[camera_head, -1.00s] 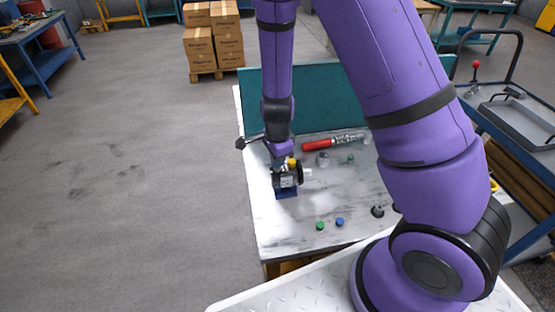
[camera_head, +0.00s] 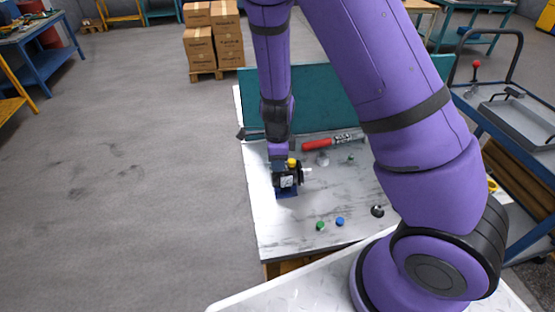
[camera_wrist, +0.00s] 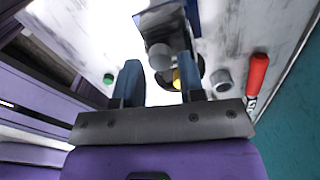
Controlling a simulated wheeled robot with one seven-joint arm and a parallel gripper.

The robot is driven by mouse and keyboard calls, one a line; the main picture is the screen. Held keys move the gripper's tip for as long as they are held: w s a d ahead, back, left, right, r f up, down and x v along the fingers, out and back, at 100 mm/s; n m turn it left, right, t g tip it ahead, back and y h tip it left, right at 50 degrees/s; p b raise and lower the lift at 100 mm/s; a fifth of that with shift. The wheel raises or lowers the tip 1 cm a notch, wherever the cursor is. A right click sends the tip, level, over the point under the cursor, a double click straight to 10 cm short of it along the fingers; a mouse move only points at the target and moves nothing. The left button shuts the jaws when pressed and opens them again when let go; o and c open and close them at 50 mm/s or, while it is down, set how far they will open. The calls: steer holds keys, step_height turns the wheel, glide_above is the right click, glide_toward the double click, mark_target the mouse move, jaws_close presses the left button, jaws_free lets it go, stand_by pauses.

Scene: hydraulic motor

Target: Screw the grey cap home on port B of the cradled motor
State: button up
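The dark motor (camera_head: 286,180) sits in a blue cradle (camera_head: 287,193) on the marble-topped table, with a yellow cap (camera_head: 291,162) on its upper side. In the wrist view the motor (camera_wrist: 165,25) is at the top centre. A grey round cap (camera_wrist: 160,56) shows at the motor between my fingertips, with the yellow cap (camera_wrist: 177,79) below it. I cannot tell how far the grey cap is seated. My gripper (camera_wrist: 160,67) is open, its two fingers apart on either side of the cap with visible gaps. In the head view my gripper (camera_head: 278,161) is just above the motor, its fingers largely hidden.
A red-handled tool (camera_head: 320,145) lies behind the motor, near the teal panel (camera_head: 320,100). A grey round part (camera_head: 322,159) is right of the motor. A green cap (camera_head: 320,226), a blue cap (camera_head: 340,221) and a black round part (camera_head: 377,211) lie nearer the front.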

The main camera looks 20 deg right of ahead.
steer(key=n, duration=1)
stand_by(0.4)
jaws_close()
